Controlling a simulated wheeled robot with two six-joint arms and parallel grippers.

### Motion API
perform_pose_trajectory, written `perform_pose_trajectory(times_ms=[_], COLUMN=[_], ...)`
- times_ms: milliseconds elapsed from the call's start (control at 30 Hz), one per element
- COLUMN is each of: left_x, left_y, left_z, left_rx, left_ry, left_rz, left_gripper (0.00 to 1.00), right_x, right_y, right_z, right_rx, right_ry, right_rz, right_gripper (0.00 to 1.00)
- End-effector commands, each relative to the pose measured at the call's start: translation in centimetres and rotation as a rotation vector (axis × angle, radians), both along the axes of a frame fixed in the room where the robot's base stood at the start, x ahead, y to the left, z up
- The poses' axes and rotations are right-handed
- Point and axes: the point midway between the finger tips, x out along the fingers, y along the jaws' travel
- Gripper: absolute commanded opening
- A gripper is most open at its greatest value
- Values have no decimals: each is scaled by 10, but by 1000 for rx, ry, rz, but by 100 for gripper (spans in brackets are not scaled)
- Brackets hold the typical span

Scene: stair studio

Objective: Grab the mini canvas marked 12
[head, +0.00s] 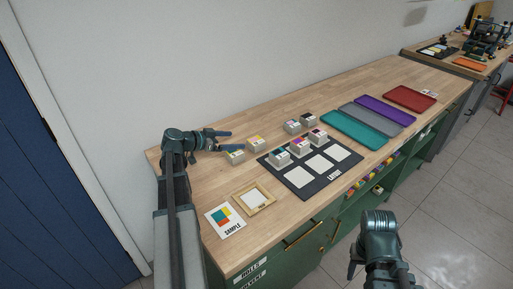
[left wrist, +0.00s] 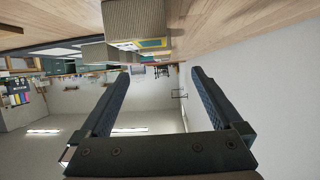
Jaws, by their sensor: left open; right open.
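Several small block-like mini canvases with coloured tops stand on the wooden table; a 12 cannot be read on any of them. Two yellow-marked ones, a nearer canvas (head: 235,158) and a farther canvas (head: 256,145), are closest to my left gripper (head: 226,141). That gripper is open and empty, pointing right, just left of and above these two. In the left wrist view, which is upside down, a canvas (left wrist: 136,22) with a yellow and teal face lies beyond the open fingers (left wrist: 160,82). My right gripper (head: 374,266) is low in front of the table, away from the canvases, partly hidden.
A black mat (head: 304,192) holds white squares and three canvases, with two more canvases behind it. A wooden frame (head: 240,208) and a SAMPLE card (head: 225,221) lie at the near left. Teal (head: 357,130), grey, purple and red trays lie to the right. A wall runs behind.

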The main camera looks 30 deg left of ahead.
Motion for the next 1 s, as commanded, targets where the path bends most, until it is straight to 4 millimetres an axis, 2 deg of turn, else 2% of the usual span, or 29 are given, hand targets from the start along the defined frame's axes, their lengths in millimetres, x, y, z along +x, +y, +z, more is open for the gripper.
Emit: perform_pose_trajectory(times_ms=[33, 200, 667, 1000], left_x=[10, 31, 45, 78], left_y=[-4, -14, -23, -44], left_z=[-8, -17, -23, -43], left_rx=[0, 0, 0, 0], left_ry=[0, 0, 1, 1], left_rz=[-3, -2, -1, -2], left_gripper=[100, 100, 100, 100], right_x=[0, 0, 0, 0], right_y=[0, 0, 0, 0], right_z=[-8, -17, -23, -43], right_rx=[0, 0, 0, 0], right_ry=[0, 0, 0, 0], right_rz=[0, 0, 0, 0], right_gripper=[50, 50, 50, 50])
